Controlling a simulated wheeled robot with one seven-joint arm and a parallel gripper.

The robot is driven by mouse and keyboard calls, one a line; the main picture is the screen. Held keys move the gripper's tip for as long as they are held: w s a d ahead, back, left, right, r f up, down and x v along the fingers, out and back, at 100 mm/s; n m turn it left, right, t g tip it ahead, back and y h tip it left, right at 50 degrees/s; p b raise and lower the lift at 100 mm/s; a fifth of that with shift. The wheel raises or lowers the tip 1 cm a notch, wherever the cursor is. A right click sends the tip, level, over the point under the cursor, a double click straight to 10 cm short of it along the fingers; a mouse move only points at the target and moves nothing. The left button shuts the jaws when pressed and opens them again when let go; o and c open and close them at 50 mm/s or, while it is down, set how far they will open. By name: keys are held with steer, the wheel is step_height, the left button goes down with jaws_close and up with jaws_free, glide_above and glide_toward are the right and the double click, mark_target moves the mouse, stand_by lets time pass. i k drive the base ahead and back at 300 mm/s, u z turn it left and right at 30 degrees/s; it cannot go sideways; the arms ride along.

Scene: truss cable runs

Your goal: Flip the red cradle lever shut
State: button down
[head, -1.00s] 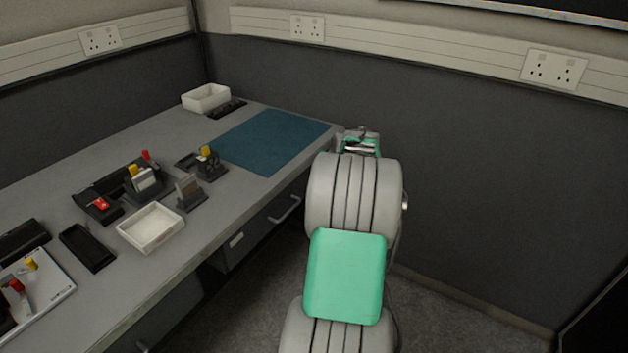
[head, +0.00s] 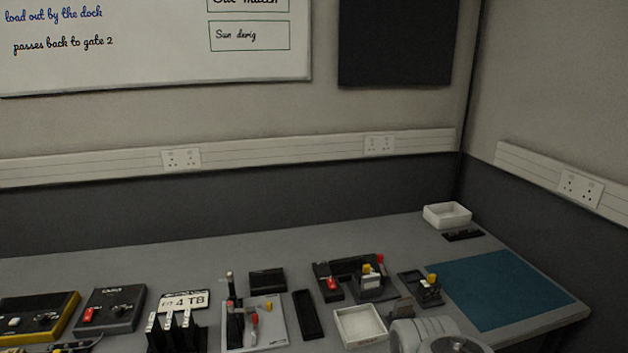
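Several red parts show on the bench, and I cannot tell for sure which one is the cradle lever. A red lever (head: 332,283) lies on a low black holder right of the middle. Beside it, a black cradle block (head: 370,292) holds a grey-white piece, with a yellow tab (head: 367,268) and a small red tip (head: 380,258) standing up at its back. Another red-topped lever (head: 255,320) stands on a white plate (head: 273,334). Only a grey part of my arm shows at the bottom edge; my gripper is out of view.
A white tray (head: 342,317) stands in front of the holders. A black stand with a yellow knob (head: 432,279) is to their right, then a bare blue mat (head: 478,312). A white box (head: 447,204) is at the back corner. Grey and yellow-edged control boxes stand left.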

mark_target(379, 256)
steer(key=u, duration=0.35)
steer(key=i, duration=0.8)
steer(key=u, duration=0.6)
